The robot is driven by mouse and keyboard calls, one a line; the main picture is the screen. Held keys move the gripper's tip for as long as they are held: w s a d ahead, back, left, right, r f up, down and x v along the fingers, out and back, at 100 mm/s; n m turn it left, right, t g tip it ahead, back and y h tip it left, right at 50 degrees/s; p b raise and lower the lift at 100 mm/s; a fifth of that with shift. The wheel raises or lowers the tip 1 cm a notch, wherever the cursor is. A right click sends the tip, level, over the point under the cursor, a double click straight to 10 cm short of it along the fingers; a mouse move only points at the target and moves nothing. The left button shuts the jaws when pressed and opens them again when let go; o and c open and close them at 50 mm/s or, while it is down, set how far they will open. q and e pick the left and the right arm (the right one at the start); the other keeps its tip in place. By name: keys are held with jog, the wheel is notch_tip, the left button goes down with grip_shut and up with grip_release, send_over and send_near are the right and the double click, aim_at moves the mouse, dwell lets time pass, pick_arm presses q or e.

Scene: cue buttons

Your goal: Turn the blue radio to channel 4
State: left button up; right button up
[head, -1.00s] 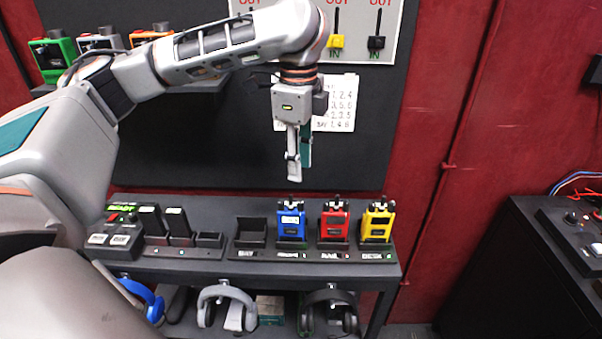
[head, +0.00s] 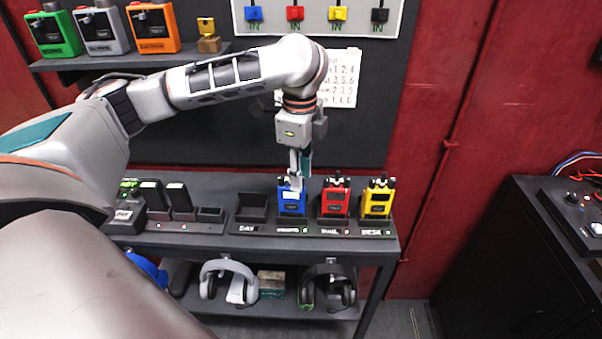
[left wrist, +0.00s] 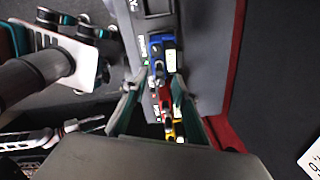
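The blue radio (head: 292,206) stands upright in its slot on the black shelf unit, left of a red radio (head: 335,201) and a yellow radio (head: 377,202). My left gripper (head: 298,182) points down at the top of the blue radio and hides part of it. In the left wrist view my left gripper (left wrist: 153,88) has its two fingers apart, with the radio row between and beyond them. The blue radio (left wrist: 157,46) shows near the fingertips there; I cannot tell whether they touch it. Its channel setting is too small to read. My right gripper is not in view.
A paper with number lists (head: 340,78) hangs on the back panel. Green (head: 53,35), grey (head: 101,31) and orange (head: 152,27) devices stand on an upper shelf. An empty holder (head: 251,208) is left of the blue radio. Headphones (head: 228,281) hang below.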

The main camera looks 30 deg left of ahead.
pick_arm(q)
grip_shut()
jog(key=shift+m, duration=0.8)
grip_release()
